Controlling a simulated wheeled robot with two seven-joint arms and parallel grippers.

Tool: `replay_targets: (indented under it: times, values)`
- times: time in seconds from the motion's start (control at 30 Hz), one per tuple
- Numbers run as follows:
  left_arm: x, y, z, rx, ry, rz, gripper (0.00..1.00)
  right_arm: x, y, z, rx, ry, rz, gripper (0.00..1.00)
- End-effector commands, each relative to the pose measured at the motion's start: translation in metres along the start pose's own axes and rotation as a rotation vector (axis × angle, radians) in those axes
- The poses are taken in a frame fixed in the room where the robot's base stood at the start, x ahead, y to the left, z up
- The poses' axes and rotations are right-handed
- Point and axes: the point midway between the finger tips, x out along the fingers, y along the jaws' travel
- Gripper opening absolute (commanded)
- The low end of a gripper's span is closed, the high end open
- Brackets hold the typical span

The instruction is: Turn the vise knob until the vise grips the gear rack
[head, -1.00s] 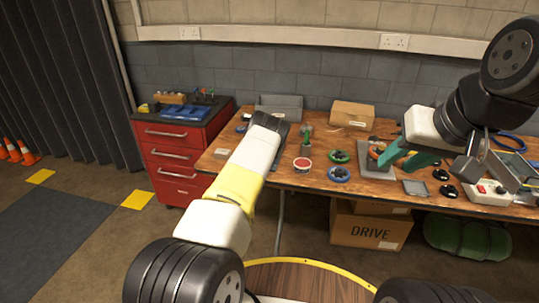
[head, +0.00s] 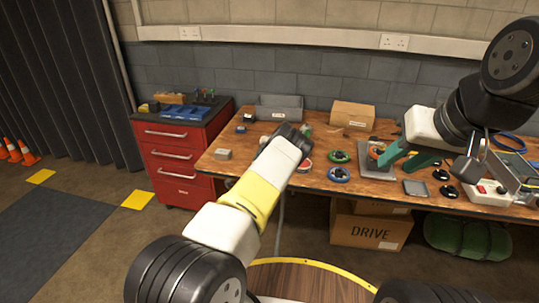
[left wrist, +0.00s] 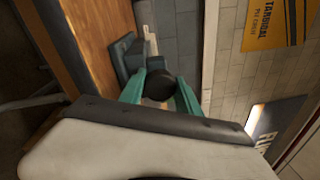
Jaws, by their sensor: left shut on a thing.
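In the left wrist view, the two green fingers of my left gripper (left wrist: 161,80) are closed on a round black knob (left wrist: 158,88). Behind the knob stands the dark grey-green vise (left wrist: 126,56) on the wooden bench. A pale narrow strip (left wrist: 149,36) stands up beside the vise; I cannot tell whether it is the gear rack or whether the jaws touch it. In the head view, my left arm hides the knob and most of the vise. My right gripper (head: 391,162) has its green fingers apart, close to an orange-red round part on a grey plate (head: 372,172).
A red drawer cabinet (head: 172,168) stands at the left.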

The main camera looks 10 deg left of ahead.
Motion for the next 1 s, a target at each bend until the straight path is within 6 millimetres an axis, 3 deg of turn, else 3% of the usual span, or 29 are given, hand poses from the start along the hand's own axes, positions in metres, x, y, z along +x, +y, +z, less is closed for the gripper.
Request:
replay_targets:
  times: [0.37,0.4,0.5,0.83,1.0]
  values:
    - [0.0,0.0,0.002,0.006,-0.004,-0.001,0.0,0.0,0.0,0.0,0.0,0.0,0.0,0.36]
    - [0.0,0.0,0.002,0.006,-0.004,-0.001,0.41,0.0,0.0,0.0,0.0,0.0,0.0,0.36]
    - [0.0,0.0,0.002,0.006,-0.003,-0.001,0.6,0.0,0.0,0.0,0.0,0.0,0.0,0.36]
    - [-0.002,0.0,0.0,0.004,0.0,0.0,0.6,0.0,0.0,0.0,0.0,0.0,0.0,0.36]
    - [-0.022,0.001,0.0,0.004,0.0,0.003,0.6,0.0,0.0,0.0,0.0,0.0,0.0,0.36]
